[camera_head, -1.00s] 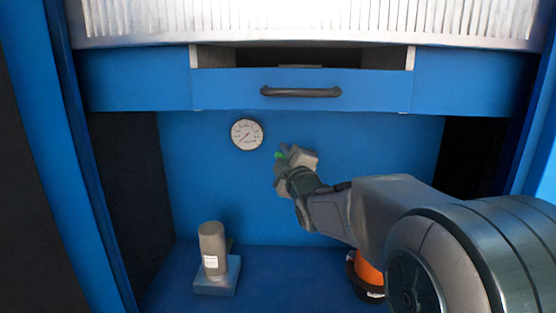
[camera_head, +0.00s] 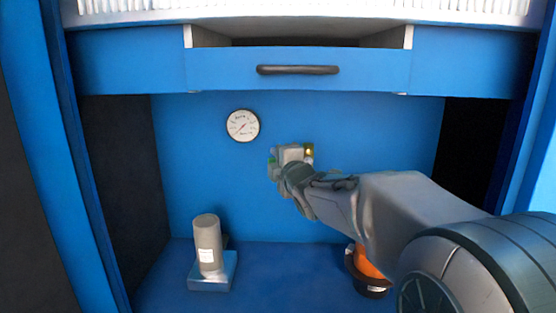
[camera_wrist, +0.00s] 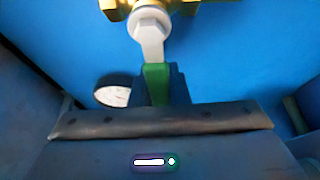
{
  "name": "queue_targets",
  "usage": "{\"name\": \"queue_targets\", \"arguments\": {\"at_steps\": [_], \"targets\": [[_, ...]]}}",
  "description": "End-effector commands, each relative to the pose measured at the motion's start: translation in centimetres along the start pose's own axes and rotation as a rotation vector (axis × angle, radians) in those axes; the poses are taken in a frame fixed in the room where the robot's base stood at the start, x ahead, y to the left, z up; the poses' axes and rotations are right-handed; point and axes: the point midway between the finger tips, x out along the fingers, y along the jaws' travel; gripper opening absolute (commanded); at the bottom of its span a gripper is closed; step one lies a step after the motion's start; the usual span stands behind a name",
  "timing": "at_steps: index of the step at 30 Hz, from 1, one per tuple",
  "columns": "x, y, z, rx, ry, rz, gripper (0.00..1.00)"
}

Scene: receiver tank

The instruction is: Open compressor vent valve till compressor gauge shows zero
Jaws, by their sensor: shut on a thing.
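The vent valve shows in the wrist view as a brass body (camera_wrist: 190,8) with a grey lever (camera_wrist: 152,38) that ends in a green grip (camera_wrist: 155,82). My gripper (camera_wrist: 158,88) is shut on the green grip. In the head view my gripper (camera_head: 283,162) is at the back panel, with a bit of brass (camera_head: 309,152) just right of it; it hides most of the valve. The round white compressor gauge (camera_head: 243,126) is up and left of my gripper. Its thin needle seems to point down-left; the value is too small to read. Part of the gauge also shows in the wrist view (camera_wrist: 113,96).
A blue drawer with a black handle (camera_head: 298,70) stands partly open above. A grey cylinder on a blue base (camera_head: 208,245) stands on the floor at left. An orange and black object (camera_head: 370,268) stands low at right, partly behind my arm. The middle floor is clear.

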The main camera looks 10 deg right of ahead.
Motion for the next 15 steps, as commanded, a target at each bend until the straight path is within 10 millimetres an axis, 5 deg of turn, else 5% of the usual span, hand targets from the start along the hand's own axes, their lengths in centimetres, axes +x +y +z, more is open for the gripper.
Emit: {"name": "queue_targets", "arguments": {"at_steps": [8, 9, 10, 15], "targets": [[0.0, -0.18, 0.0, -0.004, 0.0, -0.004, 0.0], [0.0, -0.19, 0.0, -0.004, 0.0, -0.004, 0.26], [0.0, -0.19, 0.0, -0.004, 0.0, -0.004, 0.35], [0.0, -0.13, 0.0, -0.002, 0.0, -0.003, 0.37]]}}
